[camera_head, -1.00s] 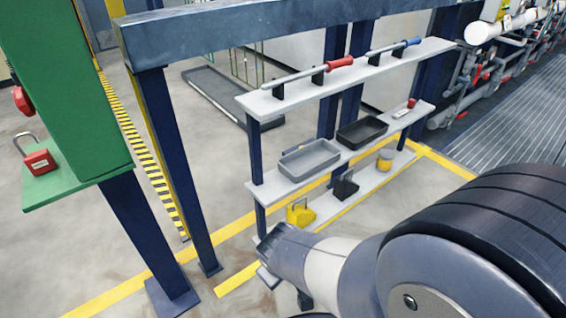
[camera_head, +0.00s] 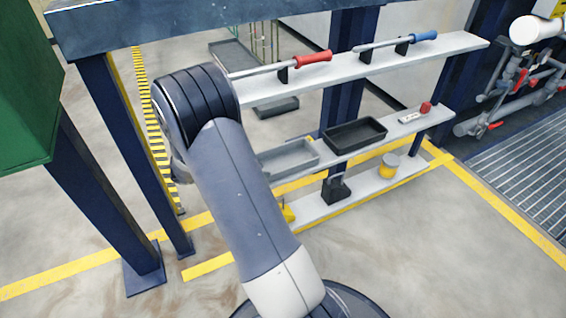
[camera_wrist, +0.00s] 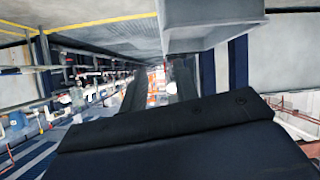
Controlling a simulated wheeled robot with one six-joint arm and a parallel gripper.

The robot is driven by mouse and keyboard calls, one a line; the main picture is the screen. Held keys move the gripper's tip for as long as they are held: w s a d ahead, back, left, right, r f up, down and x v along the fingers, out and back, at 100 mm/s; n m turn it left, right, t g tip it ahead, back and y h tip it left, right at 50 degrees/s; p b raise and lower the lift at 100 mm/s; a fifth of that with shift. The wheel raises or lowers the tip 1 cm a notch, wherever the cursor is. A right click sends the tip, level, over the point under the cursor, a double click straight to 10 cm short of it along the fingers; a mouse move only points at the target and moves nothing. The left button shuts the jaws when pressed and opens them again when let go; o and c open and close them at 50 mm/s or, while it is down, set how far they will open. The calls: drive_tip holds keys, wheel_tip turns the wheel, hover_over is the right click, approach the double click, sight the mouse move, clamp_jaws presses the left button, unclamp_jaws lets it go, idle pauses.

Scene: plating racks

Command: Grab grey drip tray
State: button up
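The grey drip tray (camera_head: 292,157) lies on the left part of the middle shelf in the head view. My arm hides its left end. A black tray (camera_head: 355,134) of similar shape lies to its right on the same shelf. My gripper is hidden behind my arm in the head view. In the wrist view two dark fingers of my gripper (camera_wrist: 158,82) stick out past a black body, with a gap between them and nothing held. A pale grey block fills the top of that view; I cannot tell whether it is the tray.
The upper shelf (camera_head: 455,43) carries red-handled (camera_head: 313,58) and blue-handled (camera_head: 424,37) tools. The lower shelf (camera_head: 315,209) holds a black holder (camera_head: 336,188) and a yellow tub (camera_head: 389,168). A dark blue post (camera_head: 130,150) stands left of my arm. Floor at the right front is clear.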

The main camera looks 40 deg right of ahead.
sight(295, 166)
drive_tip(key=shift+w+d+f+m+h, duration=0.1)
drive_tip(key=shift+w+d+m+h, duration=0.45)
drive_tip(key=shift+m, duration=0.35)
drive_tip(key=shift+d+f, duration=0.15)
drive_tip(key=shift+d, duration=0.15)
drive_tip(key=shift+m, duration=0.3)
drive_tip(key=b+x, duration=0.2)
drive_tip(key=x, duration=0.8)
drive_tip(key=shift+s+b, duration=0.2)
drive_tip(key=shift+b, duration=0.2)
clamp_jaws()
